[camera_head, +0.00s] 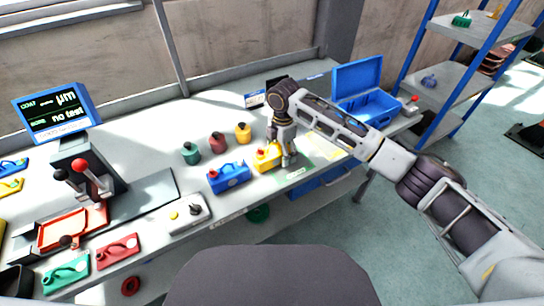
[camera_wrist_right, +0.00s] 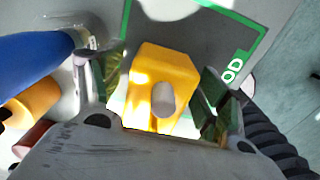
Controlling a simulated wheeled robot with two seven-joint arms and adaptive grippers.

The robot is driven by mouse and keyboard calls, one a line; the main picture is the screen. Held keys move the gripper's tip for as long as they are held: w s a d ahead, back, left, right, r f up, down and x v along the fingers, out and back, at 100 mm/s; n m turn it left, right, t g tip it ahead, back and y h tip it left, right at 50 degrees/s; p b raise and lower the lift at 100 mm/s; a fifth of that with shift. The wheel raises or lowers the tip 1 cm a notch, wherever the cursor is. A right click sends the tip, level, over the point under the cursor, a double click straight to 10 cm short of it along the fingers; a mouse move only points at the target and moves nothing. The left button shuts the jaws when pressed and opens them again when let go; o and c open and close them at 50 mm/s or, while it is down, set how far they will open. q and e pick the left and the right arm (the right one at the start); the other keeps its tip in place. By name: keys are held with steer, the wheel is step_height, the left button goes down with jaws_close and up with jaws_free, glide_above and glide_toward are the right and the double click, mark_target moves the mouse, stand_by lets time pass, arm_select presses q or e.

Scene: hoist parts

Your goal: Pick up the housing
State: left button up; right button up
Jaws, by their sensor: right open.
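A yellow housing (camera_head: 266,158) stands on the workbench, partly hidden by my right gripper (camera_head: 287,158). In the right wrist view the yellow housing (camera_wrist_right: 165,75) shows as a block with a round grey stub on its near face. It lies between the two fingers of my right gripper (camera_wrist_right: 160,84), which are open on either side of it. I cannot tell whether either finger touches it. A similar blue housing (camera_head: 229,177) stands just to the left. My left gripper is not in view.
Green, red and yellow pots (camera_head: 217,142) stand behind the housings. An open blue case (camera_head: 362,92) is at the back right. A grey control box (camera_head: 184,214) and red and green parts (camera_head: 118,250) lie left on the workbench (camera_head: 150,160). A blue shelf (camera_head: 452,50) stands right.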

jaws_close()
stand_by(0.6)
steer(key=shift+r, duration=0.1)
